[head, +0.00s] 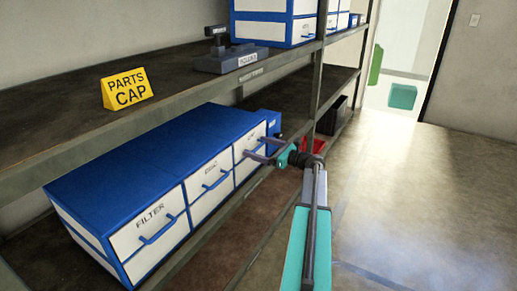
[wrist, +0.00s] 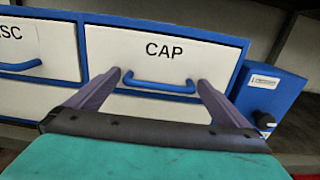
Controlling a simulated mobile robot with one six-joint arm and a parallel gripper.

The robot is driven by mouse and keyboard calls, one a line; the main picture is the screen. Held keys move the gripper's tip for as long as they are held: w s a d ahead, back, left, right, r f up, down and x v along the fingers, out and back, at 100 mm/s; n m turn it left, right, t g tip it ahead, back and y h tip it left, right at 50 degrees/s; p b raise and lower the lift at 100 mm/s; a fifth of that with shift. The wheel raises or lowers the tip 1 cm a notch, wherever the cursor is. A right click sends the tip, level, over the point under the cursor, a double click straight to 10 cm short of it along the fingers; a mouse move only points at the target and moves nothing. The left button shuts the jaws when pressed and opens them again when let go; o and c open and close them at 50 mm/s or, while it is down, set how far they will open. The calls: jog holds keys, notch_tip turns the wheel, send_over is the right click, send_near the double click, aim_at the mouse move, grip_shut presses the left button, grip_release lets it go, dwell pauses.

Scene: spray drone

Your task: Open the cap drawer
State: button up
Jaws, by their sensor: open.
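The cap drawer (wrist: 200,55) is a white front in a blue frame, labelled CAP, with a blue bar handle (wrist: 157,85). It looks closed, level with its frame. It is also the third front of the blue cabinet in the head view (head: 242,165), partly hidden by my gripper (head: 260,149). In the wrist view my gripper (wrist: 160,80) is open and empty. Its two fingers point at the drawer, one toward each end of the handle. I cannot tell whether they touch it.
The blue cabinet (head: 140,150) stands on a lower shelf, with the FILTER drawer (head: 148,240) at the left. A small blue box (wrist: 268,97) with a black knob is right of the cap drawer. A shelf edge runs above. The floor (head: 420,200) is clear at right.

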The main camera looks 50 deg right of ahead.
jog(key=shift+w, duration=0.1)
jog(key=shift+c, duration=0.4)
jog(key=shift+a, duration=0.1)
jog(key=c, duration=1.3)
